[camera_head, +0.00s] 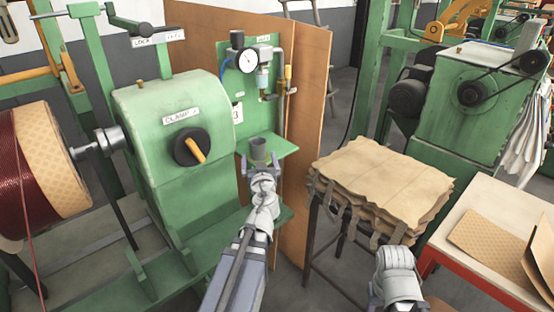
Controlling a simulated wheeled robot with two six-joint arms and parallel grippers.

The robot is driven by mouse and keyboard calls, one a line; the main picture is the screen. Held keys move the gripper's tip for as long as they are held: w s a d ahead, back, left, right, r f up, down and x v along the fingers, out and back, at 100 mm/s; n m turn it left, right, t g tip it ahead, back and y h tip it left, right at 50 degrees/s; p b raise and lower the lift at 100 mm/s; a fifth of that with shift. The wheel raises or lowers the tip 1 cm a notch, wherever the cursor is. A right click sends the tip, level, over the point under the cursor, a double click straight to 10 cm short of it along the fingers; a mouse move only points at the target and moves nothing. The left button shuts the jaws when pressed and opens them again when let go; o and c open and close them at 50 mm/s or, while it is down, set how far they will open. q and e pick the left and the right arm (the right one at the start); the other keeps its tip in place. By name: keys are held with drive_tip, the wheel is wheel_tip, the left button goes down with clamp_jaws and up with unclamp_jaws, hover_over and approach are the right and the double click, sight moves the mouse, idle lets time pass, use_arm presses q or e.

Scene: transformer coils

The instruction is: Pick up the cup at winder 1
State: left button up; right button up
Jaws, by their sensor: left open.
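A small dark grey cup (258,148) stands upright on a green shelf (282,143) below the gauge panel of the green winder (170,125). My left gripper (259,163) is open, its fingers pointing away from me toward the cup. One finger shows on each side of the cup's lower part. Whether the fingers touch the cup I cannot tell. The gripper hides the cup's base. A grey part of my right arm shows at the bottom right, but no right fingers show.
A gauge (247,61) and pipes are mounted on the green panel above the shelf. A brown board (316,90) stands behind it. To the right, a stand holds stacked brown sheets (385,178). A coil (30,170) is at the left.

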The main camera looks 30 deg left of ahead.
sight(259, 151)
use_arm(q)
drive_tip(key=shift+w+a, duration=0.1)
drive_tip(key=shift+w, duration=0.1)
drive_tip(key=shift+x, duration=0.85)
drive_tip(key=shift+b+x, duration=0.3)
drive_tip(key=shift+x, duration=2.65)
drive_tip(key=shift+f, duration=0.15)
drive_tip(key=shift+c, duration=0.4)
drive_tip(key=c, duration=1.3)
